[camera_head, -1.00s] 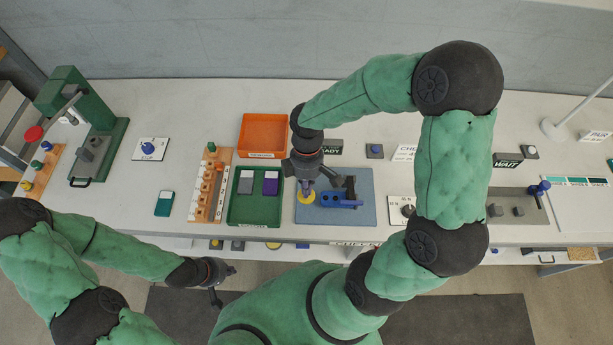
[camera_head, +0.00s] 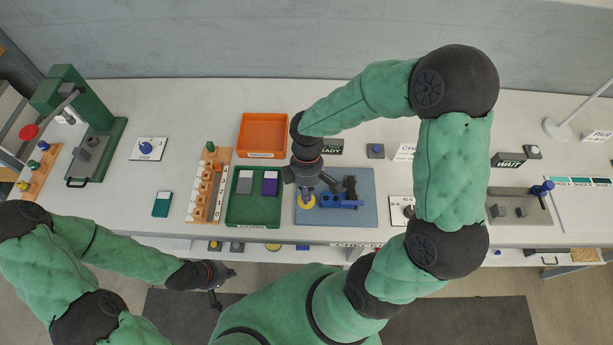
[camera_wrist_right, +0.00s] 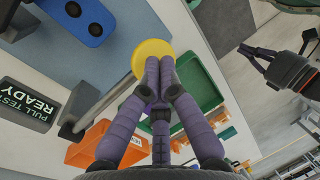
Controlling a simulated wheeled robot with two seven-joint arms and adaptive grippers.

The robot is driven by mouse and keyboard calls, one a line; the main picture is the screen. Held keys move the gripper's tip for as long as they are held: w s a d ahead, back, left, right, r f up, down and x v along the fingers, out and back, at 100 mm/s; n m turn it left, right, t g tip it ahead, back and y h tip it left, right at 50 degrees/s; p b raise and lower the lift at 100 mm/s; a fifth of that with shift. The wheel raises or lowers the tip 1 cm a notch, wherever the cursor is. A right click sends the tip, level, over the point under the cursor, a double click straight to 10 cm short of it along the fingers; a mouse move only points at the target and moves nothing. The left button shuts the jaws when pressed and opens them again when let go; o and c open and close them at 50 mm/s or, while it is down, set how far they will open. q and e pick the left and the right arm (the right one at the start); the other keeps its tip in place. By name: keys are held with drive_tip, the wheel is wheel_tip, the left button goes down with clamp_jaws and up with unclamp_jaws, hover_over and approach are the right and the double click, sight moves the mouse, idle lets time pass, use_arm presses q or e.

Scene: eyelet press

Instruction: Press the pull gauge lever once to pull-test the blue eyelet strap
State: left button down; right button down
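The blue eyelet strap (camera_head: 345,202) lies on the blue-grey mat (camera_head: 358,217), held at a dark fixture. In the right wrist view the strap (camera_wrist_right: 92,22) shows dark holes. The pull gauge lever is a grey bar (camera_wrist_right: 100,108) with a round yellow pad (camera_head: 306,202). The pad (camera_wrist_right: 146,52) also shows in the right wrist view. My right gripper (camera_wrist_right: 160,66) has its fingers together, with the tips over the pad's edge; I cannot tell whether they touch it. My left gripper (camera_head: 222,285) hangs off the table's near edge, empty, its fingers apart in the wrist view.
A green tray (camera_head: 253,218) with a grey and a purple piece stands left of the mat. An orange bin (camera_head: 263,130) stands behind it. A wooden rack (camera_head: 213,158) and a green press (camera_head: 98,125) are further left. A "PULL TEST READY" sign (camera_wrist_right: 28,103) stands near the lever.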

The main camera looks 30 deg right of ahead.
drive_tip(key=shift+s+f, duration=0.1)
drive_tip(key=shift+f, duration=0.4)
